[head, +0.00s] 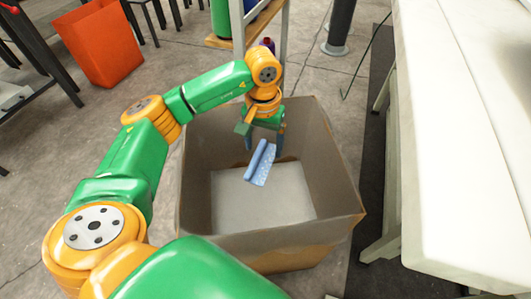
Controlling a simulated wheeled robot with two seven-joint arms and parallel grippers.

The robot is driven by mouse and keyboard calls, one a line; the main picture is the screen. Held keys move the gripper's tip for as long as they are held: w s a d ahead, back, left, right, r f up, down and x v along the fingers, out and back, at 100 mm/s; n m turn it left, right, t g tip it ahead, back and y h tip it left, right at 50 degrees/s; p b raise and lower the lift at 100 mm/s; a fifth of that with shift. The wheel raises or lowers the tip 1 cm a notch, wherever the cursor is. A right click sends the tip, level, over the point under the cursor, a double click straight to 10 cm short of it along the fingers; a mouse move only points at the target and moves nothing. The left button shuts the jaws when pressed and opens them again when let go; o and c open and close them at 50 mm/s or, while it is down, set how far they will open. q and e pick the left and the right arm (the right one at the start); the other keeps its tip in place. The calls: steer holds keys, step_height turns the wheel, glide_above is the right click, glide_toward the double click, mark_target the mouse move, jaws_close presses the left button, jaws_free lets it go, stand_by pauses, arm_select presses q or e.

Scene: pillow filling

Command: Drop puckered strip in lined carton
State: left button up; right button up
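The carton (335,190) is a large open-topped brown box on the floor, with a pale liner (235,208) across its bottom. The puckered strip (262,168) is light blue with small pale spots, creased along its length, and shows inside the carton's outline near the back wall. My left gripper (265,143) points down over the back part of the carton. Its two fingers stand apart, with the strip's upper end just below and between them. I cannot tell whether the strip hangs free or touches the liner. My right gripper is not in view.
A long pale table (455,130) runs along the right side, close to the carton. An orange bin (100,42) stands at the back left. A shelf (235,40) with green containers stands behind my arm. Concrete floor is clear left of the carton.

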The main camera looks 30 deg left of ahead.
arm_select(q)
steer(key=shift+o, duration=0.6)
steer(key=shift+r, duration=0.15)
step_height(320, 180, up, 7)
steer(key=p, duration=0.1)
